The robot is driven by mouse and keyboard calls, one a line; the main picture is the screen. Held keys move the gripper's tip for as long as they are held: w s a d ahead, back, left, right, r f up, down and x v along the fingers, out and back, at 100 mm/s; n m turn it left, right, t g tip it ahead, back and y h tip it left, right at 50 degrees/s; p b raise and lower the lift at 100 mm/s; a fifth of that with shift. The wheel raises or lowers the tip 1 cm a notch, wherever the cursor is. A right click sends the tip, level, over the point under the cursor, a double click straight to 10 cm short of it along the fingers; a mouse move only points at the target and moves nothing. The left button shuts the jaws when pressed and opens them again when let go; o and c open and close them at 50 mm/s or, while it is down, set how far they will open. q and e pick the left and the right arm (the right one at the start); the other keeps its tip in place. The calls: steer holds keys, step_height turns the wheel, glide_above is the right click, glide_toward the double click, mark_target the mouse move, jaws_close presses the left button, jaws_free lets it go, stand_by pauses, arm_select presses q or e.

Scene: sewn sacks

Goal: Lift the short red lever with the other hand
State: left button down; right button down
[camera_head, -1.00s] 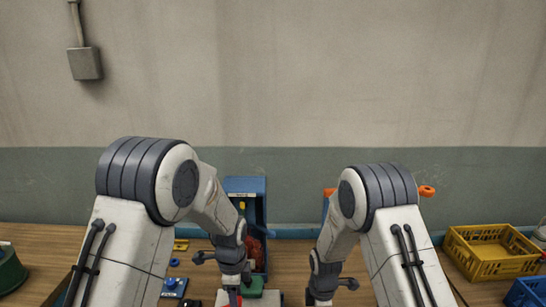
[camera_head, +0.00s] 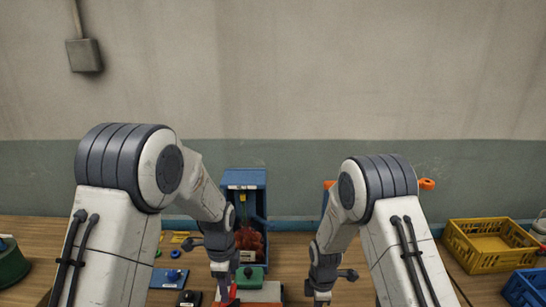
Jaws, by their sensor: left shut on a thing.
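A short red lever (camera_head: 232,293) shows at the bottom of the head view, against the fingertips of my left gripper (camera_head: 224,295). My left gripper points down and is shut on this red piece; its lower end is partly hidden. A device with a green block (camera_head: 251,278) and a pale and red base (camera_head: 262,292) stands just right of it. My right gripper (camera_head: 319,298) hangs to the right of the device, apart from it, at the bottom edge. Its fingertips are too cut off to tell their opening.
A blue open box (camera_head: 245,180) with red netting (camera_head: 249,241) stands behind the device. Small blue (camera_head: 169,278) and black (camera_head: 189,298) control plates lie to the left. A yellow crate (camera_head: 489,245) and a blue crate (camera_head: 526,289) stand at right. A green spool (camera_head: 10,263) is at far left.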

arm_select(q)
steer(key=shift+a, duration=0.15)
steer(key=shift+a+r, duration=0.15)
steer(key=shift+a, duration=0.5)
steer(key=shift+a, duration=0.7)
steer(key=shift+a, duration=0.1)
steer(key=shift+a+f, duration=0.35)
steer(key=shift+a, duration=0.2)
steer(key=shift+a, duration=0.15)
